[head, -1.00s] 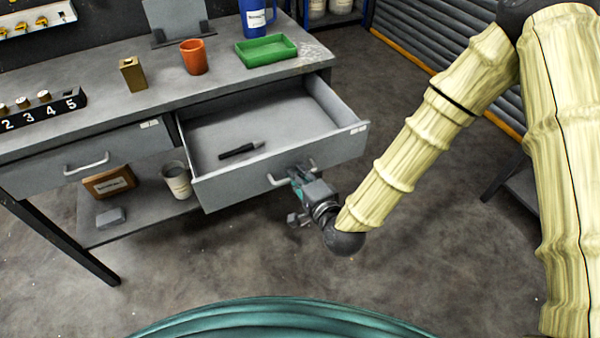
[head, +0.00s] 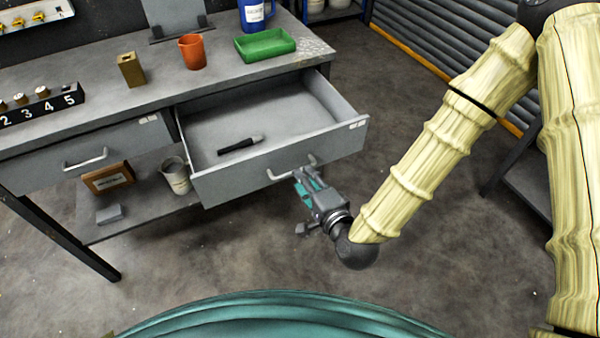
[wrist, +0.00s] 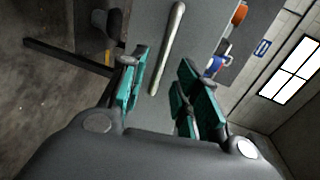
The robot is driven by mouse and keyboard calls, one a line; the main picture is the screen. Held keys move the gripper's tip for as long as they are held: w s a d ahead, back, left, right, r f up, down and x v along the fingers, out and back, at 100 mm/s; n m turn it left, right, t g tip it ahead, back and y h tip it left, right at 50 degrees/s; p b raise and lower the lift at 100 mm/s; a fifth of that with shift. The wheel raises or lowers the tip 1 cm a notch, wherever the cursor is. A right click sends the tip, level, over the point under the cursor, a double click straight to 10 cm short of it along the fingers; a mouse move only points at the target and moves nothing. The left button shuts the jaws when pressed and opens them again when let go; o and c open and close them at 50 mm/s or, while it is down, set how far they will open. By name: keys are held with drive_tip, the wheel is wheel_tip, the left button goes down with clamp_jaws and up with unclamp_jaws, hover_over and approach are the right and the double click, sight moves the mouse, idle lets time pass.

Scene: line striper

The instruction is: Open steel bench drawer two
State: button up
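The right bench drawer (head: 225,185) is pulled well out, and its inside shows a dark marker-like tool (head: 240,144) lying on the bottom. Its bar handle (head: 289,173) is on the front panel. My gripper (head: 306,181) is just in front of the handle, low and to its right. In the wrist view my gripper (wrist: 158,92) has its teal-padded fingers spread apart. The pale handle (wrist: 168,48) lies ahead, in line with the gap between them, and nothing is held. The left drawer (head: 85,155) is shut.
A lower shelf (head: 140,215) holds a box and a bucket. Floor in front is clear.

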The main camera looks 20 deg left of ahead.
drive_tip(key=shift+v, duration=1.25)
drive_tip(key=s+d+f+n+g+h+p, duration=0.35)
drive_tip(key=s+d+f, duration=0.35)
drive_tip(key=d+f, duration=0.3)
drive_tip(key=s+d+f+n+g+h+p, duration=0.35)
drive_tip(key=s+d+f+g, duration=0.35)
drive_tip(key=d, duration=0.5)
drive_tip(key=s+d+f+n+g+h+p, duration=0.1)
drive_tip(key=s+d+f+n+h, duration=0.1)
drive_tip(key=s+d, duration=0.6)
drive_tip(key=d+h, duration=0.1)
drive_tip(key=d, duration=0.1)
drive_tip(key=shift+s+d+f, duration=0.3)
drive_tip(key=shift+s+d, duration=0.05)
drive_tip(key=shift+s, duration=0.05)
